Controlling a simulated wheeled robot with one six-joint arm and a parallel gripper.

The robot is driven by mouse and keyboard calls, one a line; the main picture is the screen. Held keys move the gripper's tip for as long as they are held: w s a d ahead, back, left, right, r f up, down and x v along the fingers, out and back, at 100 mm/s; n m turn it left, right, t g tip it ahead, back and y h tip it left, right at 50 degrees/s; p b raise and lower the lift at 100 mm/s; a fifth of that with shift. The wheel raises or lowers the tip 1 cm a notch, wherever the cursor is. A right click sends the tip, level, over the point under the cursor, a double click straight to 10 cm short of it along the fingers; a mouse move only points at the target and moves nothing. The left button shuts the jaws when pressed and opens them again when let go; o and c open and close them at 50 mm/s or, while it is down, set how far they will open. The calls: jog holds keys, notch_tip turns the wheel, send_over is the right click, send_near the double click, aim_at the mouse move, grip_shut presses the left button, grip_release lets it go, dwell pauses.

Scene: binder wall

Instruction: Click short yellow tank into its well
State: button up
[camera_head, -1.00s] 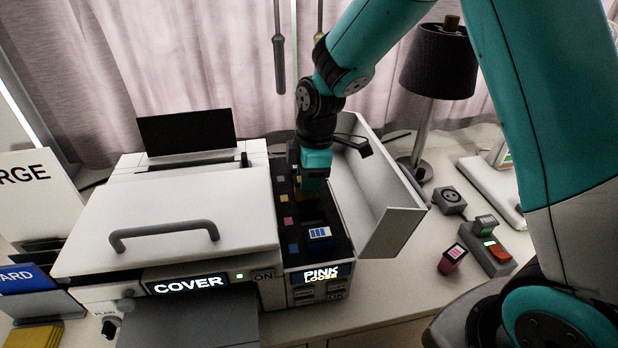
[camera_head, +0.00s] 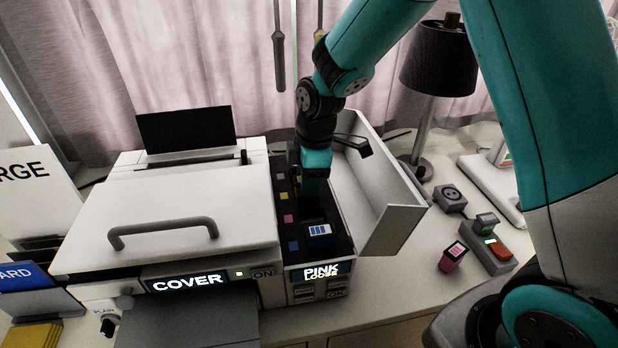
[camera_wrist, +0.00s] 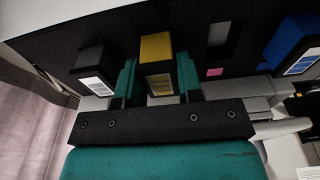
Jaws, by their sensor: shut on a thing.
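The short yellow tank (camera_wrist: 157,60) is between the fingers of my gripper (camera_wrist: 157,84) in the wrist view. My gripper is shut on it. It stands in the row of wells in the black tank bay (camera_head: 343,240), between a black tank (camera_wrist: 92,65) and an empty well (camera_wrist: 220,38) with a pink mark. I cannot tell whether it is fully seated. In the head view my gripper (camera_head: 312,190) reaches down into the bay and hides the yellow tank. A blue tank (camera_head: 320,230) sits in the bay's near end.
The bay's raised white lid (camera_head: 372,195) stands close on the right. The printer cover (camera_head: 165,215) is on the left. The display (camera_head: 321,271) reads PINK LOOSE. A pink tank (camera_head: 452,257) stands on the table, beside a grey device with a red part (camera_head: 497,250).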

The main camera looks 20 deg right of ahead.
jog(key=shift+f, duration=0.35)
dwell(0.5)
jog(key=o, duration=1)
notch_tip(320, 180, up, 17)
jog(key=d+b, duration=0.2)
jog(key=b, duration=0.1)
jog(key=shift+s+r+b, duration=0.15)
jog(key=shift+b, duration=0.25)
jog(key=s+a+f+m+y, duration=0.1)
jog(key=s+a+f+m, duration=0.1)
jog(key=s, duration=0.6)
jog(key=s+a+f+m+y+b, duration=0.1)
jog(key=s+a+f+m, duration=0.1)
jog(key=s+m, duration=0.2)
jog(key=s+a+f+m+b, duration=0.1)
jog(key=s+a+f+m, duration=0.1)
jog(key=s, duration=0.9)
jog(key=shift+s+a+f+m+y, duration=0.3)
jog(key=shift+a+f+m+y, duration=0.1)
jog(key=shift+a+f, duration=0.1)
